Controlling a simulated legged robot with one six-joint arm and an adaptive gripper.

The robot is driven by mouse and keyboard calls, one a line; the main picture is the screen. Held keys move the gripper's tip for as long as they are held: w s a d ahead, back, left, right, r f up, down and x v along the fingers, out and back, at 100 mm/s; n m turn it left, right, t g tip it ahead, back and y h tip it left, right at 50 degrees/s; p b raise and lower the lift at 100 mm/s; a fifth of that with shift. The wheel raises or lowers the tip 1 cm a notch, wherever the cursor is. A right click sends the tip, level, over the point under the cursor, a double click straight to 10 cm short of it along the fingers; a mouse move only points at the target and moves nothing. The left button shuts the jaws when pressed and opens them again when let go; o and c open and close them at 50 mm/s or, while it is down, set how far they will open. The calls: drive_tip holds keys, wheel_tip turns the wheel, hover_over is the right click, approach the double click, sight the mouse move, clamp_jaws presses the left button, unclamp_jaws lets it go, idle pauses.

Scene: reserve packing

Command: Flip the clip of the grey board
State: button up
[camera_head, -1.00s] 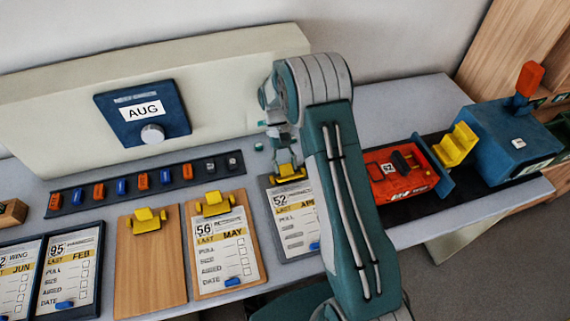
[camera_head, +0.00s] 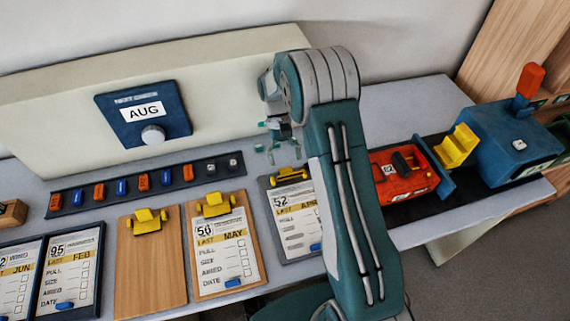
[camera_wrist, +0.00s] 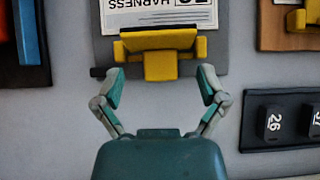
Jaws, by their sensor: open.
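The grey board (camera_head: 268,205) lies on the table under my arm, with a white card marked 52 on it. Its yellow clip (camera_head: 290,176) is at the board's top edge; in the wrist view the clip (camera_wrist: 160,40) lies across the card's edge, its tab toward my gripper. My gripper (camera_head: 270,154) is open and empty, just behind and above the clip. In the wrist view my gripper (camera_wrist: 162,78) has its fingertips apart on either side of the tab, with no visible contact. My arm hides part of the board's right side.
A wooden board (camera_head: 222,262) with a card marked 56 and a bare wooden board (camera_head: 150,275) lie to the left. A dark strip (camera_head: 150,184) of coloured pegs runs behind them. A red device (camera_head: 405,183) and a blue box (camera_head: 505,150) stand at right.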

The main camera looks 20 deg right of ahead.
sight(285, 168)
wheel_tip(285, 168, up, 6)
drive_tip(key=shift+r, duration=0.2)
idle(0.4)
drive_tip(key=s+r+t, duration=0.6)
drive_tip(key=s+r, duration=0.2)
drive_tip(key=r, duration=0.5)
drive_tip(key=s+r+t, duration=0.2)
drive_tip(key=s+t, duration=0.1)
drive_tip(key=s, duration=0.4)
drive_tip(key=s+r+t, duration=0.2)
drive_tip(key=s+t, duration=0.2)
drive_tip(key=s, duration=0.3)
drive_tip(key=shift+s+r, duration=0.25)
drive_tip(key=shift+s, duration=0.1)
